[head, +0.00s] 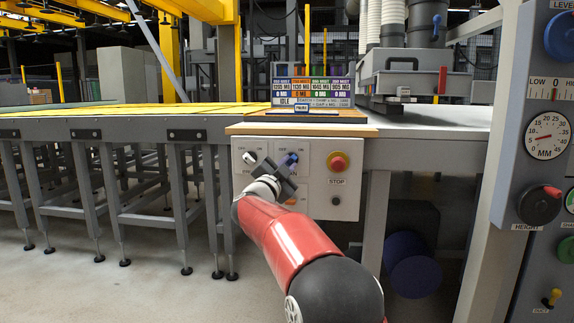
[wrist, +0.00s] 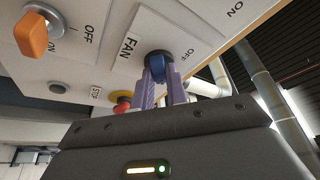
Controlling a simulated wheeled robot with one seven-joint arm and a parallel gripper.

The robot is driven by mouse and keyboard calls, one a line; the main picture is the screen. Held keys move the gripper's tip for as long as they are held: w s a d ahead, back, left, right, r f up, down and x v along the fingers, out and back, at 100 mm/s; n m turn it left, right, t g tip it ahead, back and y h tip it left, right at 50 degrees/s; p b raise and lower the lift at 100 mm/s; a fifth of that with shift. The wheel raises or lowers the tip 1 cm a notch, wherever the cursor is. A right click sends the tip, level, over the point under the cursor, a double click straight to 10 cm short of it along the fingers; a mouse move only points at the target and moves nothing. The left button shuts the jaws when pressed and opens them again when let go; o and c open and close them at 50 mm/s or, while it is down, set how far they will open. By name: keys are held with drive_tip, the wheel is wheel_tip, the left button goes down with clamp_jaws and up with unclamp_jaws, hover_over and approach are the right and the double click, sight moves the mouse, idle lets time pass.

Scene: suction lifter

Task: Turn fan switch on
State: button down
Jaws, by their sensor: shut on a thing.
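The fan switch is a blue knob (wrist: 157,64) beside the FAN label on the white control panel (head: 318,186). In the wrist view the purple fingers of my gripper (wrist: 164,76) are shut on this knob, one on each side. OFF is printed near the knob, and ON stands farther off toward the upper right. The fingers cover part of the knob, and I cannot tell which mark it points at. In the head view my gripper (head: 282,166) is at the panel's upper middle, with the blue knob (head: 290,158) partly hidden.
A red stop button (head: 338,162) with a yellow ring sits right of my gripper. An orange switch (wrist: 33,35) on the same panel shows in the wrist view. A wooden ledge (head: 300,130) with a display (head: 312,92) is above. A gauge column (head: 541,130) stands at right.

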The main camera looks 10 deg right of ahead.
idle(0.4)
drive_tip(key=c, duration=1.4)
unclamp_jaws()
drive_tip(key=v, duration=0.7)
drive_tip(key=shift+s+a+b, duration=0.3)
drive_tip(key=shift+b, duration=0.15)
